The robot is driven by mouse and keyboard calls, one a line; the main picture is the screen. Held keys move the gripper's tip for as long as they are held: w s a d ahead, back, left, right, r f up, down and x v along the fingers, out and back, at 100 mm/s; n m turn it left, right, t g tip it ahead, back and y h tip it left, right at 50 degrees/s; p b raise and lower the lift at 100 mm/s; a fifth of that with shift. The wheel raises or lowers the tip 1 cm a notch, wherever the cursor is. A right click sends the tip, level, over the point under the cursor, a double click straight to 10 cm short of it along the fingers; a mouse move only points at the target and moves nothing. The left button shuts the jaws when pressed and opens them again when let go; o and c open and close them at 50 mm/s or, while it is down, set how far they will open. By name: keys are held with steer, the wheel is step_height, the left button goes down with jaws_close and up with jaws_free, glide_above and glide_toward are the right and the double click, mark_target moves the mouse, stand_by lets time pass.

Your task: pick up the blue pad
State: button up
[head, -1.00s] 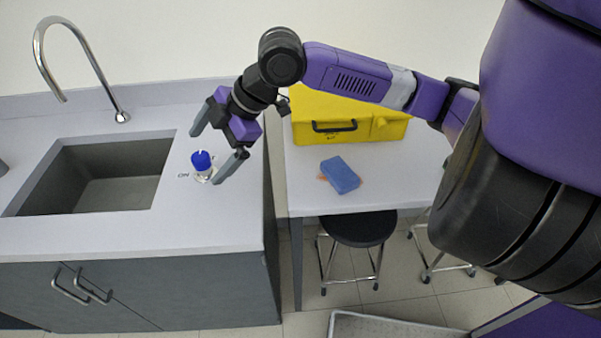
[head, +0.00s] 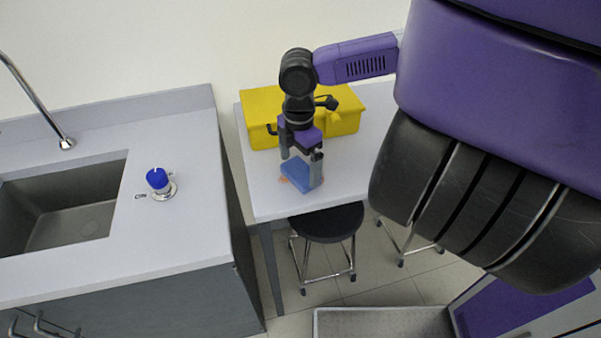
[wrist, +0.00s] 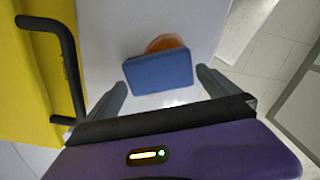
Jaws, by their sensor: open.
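The blue pad (head: 298,174) lies on the white table, partly hidden behind my gripper in the head view. In the wrist view the blue pad (wrist: 159,72) sits just beyond my fingertips, roughly centred between them, with an orange-brown piece (wrist: 165,42) showing from under its far edge. My gripper (head: 302,170) is over the pad, pointing down, with its fingers apart. In the wrist view my gripper (wrist: 160,85) is open and empty, one finger to each side of the pad. I cannot tell the exact height left between fingertips and pad.
A yellow case (head: 262,105) with a black handle (wrist: 65,60) stands on the table (head: 355,160) close behind my gripper. A black stool (head: 328,222) is under the table's front edge. Left is a counter with a sink (head: 60,205) and a blue-topped knob (head: 157,179).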

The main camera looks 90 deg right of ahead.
mark_target(299, 171)
steer(key=shift+f, duration=1.4)
steer(key=c, duration=1.1)
steer(key=shift+r, duration=0.15)
step_height(299, 171, up, 20)
steer(key=shift+f, duration=0.1)
